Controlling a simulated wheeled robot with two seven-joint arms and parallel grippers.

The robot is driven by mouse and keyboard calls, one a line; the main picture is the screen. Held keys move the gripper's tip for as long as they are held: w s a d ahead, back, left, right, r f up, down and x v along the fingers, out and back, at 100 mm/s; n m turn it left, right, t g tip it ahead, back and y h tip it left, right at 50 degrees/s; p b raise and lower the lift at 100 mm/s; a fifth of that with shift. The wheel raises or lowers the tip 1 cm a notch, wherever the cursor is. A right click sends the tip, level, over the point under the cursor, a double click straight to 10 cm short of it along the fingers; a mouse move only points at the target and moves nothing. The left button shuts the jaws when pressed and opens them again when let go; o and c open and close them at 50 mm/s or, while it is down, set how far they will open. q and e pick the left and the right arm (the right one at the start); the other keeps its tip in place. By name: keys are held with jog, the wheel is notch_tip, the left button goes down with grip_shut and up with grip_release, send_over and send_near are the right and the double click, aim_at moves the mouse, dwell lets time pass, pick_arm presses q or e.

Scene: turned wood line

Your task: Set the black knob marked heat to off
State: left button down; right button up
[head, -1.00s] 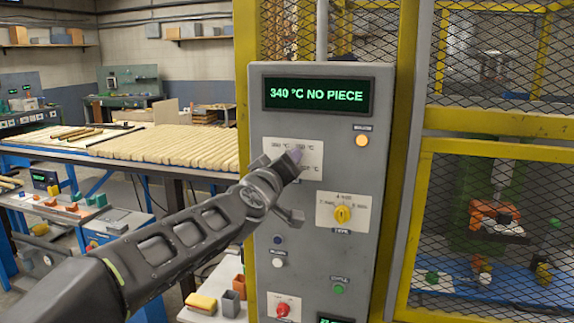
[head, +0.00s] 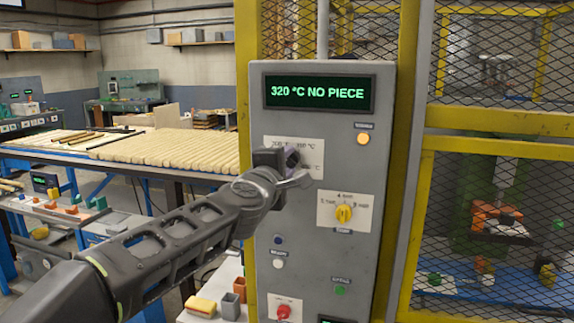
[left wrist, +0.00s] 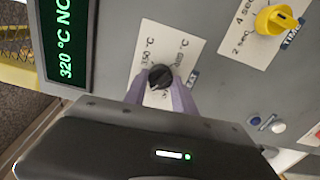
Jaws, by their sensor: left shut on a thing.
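The black knob (left wrist: 160,77) sits on a white plate (left wrist: 180,45) with temperature marks, including 350 °C. In the left wrist view the purple-grey fingers of my left gripper (left wrist: 161,90) stand on both sides of the knob and are shut on it. In the head view my left gripper (head: 288,160) covers the knob and part of the plate. The "off" mark cannot be made out. The display (head: 319,93) above reads "320 °C NO PIECE" in green. My right gripper is not in view.
The grey panel (head: 345,265) also bears a yellow knob (head: 344,213), an orange lamp (head: 363,138), a green button (head: 340,290) and a red knob (head: 283,311). A yellow-framed mesh fence (head: 505,85) stands to the right. A table of wooden pieces (head: 180,150) stands behind left.

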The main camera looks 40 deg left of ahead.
pick_arm(q)
jog(key=n+b, duration=0.1)
jog(key=n, duration=0.5)
jog(key=shift+f, duration=0.2)
jog(key=n+b, duration=0.2)
jog(key=n, duration=0.4)
jog(key=shift+d+f+n, duration=0.1)
jog(key=shift+n, duration=0.3)
jog(key=c, duration=1)
grip_release()
jog(key=p+v, duration=0.1)
jog(key=v, duration=0.6)
jog(key=shift+s+d, duration=0.15)
jog(key=shift+s, duration=0.2)
